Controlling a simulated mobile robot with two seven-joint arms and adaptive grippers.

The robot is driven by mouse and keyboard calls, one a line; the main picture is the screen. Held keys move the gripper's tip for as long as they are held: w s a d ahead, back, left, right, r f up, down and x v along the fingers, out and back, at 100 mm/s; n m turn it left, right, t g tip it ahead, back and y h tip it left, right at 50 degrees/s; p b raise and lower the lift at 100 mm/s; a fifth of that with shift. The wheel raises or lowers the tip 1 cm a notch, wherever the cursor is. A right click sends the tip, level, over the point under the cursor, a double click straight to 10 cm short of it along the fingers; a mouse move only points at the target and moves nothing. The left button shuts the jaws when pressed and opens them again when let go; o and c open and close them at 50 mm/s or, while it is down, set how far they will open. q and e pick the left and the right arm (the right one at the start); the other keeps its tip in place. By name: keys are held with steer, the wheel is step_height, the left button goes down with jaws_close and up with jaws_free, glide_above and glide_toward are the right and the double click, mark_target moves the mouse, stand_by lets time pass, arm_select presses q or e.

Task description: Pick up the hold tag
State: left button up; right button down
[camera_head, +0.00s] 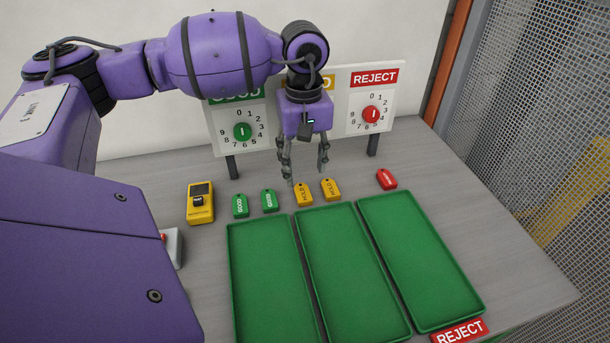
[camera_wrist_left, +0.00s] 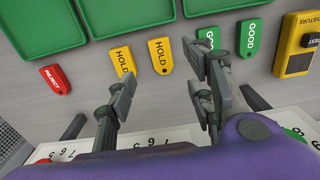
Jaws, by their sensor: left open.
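Two yellow hold tags lie on the grey table behind the middle green tray, a left one (camera_head: 303,195) and a right one (camera_head: 330,190). My left gripper (camera_head: 306,177) is open and empty, pointing down above the table just behind these tags. In the left wrist view the left hold tag (camera_wrist_left: 160,56) shows between the two fingers of the gripper (camera_wrist_left: 160,76). The right hold tag (camera_wrist_left: 123,56) shows just beyond the tip of one finger there. My right gripper is in neither view.
A red reject tag (camera_head: 386,179) lies to the right. Green trays (camera_head: 352,275) fill the front. The dial board (camera_head: 360,92) stands behind the gripper.

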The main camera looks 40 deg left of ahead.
mark_target(303, 193)
arm_select(q)
steer(key=shift+w+a+f, duration=0.1)
steer(key=shift+w+a, duration=0.05)
steer(key=shift+f, duration=0.25)
steer(key=shift+s+f+p, duration=0.25)
steer(key=shift+f+p, duration=0.05)
steer(key=shift+f, duration=0.95)
step_height(303, 193, down, 4)
steer(key=shift+f+p, duration=0.2)
steer(key=shift+p, duration=0.15)
steer(key=shift+c, duration=0.5)
steer(key=c, duration=0.9)
